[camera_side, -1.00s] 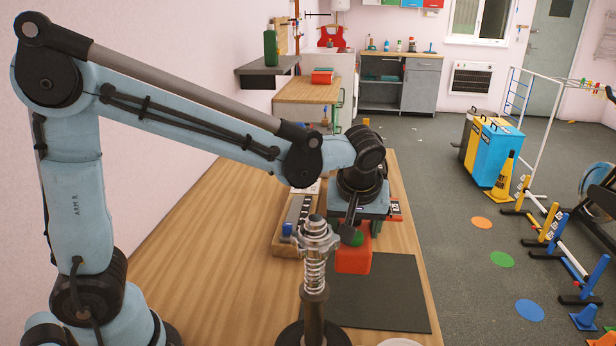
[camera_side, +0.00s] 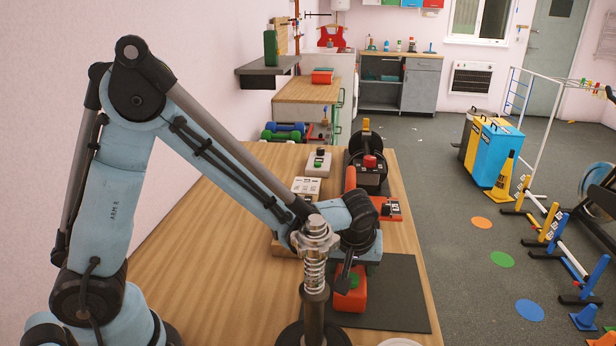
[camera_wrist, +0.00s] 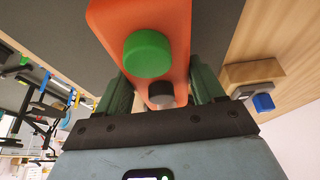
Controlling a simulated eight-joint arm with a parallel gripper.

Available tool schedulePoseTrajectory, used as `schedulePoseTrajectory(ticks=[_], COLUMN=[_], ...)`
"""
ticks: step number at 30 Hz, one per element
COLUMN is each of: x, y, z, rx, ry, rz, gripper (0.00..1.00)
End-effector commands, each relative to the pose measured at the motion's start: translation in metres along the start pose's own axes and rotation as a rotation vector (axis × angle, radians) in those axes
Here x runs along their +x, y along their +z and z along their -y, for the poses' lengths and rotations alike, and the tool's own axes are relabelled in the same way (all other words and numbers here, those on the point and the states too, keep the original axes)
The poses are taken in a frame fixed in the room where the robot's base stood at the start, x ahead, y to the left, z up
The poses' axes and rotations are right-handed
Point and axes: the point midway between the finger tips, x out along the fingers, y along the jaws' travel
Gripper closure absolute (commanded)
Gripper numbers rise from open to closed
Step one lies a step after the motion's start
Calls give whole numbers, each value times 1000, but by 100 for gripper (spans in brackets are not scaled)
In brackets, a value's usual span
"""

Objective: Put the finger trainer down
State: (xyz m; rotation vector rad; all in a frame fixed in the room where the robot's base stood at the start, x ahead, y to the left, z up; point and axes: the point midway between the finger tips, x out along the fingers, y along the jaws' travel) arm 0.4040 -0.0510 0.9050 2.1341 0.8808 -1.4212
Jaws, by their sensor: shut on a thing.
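The finger trainer, taken to be the orange-red block with a green button (camera_side: 350,296), is over the dark mat (camera_side: 393,300) on the wooden bench. My gripper (camera_side: 347,275) is shut on it from above. In the wrist view the finger trainer (camera_wrist: 115,18) sits between the two green fingers of my gripper (camera_wrist: 163,90), with its round green button and a smaller dark knob showing. It lies over the dark grey surface there. I cannot tell whether its underside touches the mat; the spring post and gripper hide part of it.
A metal spring post (camera_side: 316,275) stands in front, just left of the gripper. A black device with a red knob (camera_side: 369,172), a pale keypad (camera_side: 305,188) and a small switch box (camera_side: 318,163) stand farther back. The mat's right side and the bench's left are bare.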

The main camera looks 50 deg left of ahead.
Motion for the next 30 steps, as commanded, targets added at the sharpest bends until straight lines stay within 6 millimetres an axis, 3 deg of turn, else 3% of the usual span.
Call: schedulePoseTrajectory(ticks=[10, 11, 15, 25, 30], x=[3, 3, 3, 1, -11], y=[1, 1, 1, 1, 0], z=[0, 0, 0, 0, 0], rx=[0, 0, 0, 0, 1], ry=[0, 0, 0, 0, 0], rz=[0, 0, 0, 0, 0], gripper=[74, 29, 8, 7, 7])
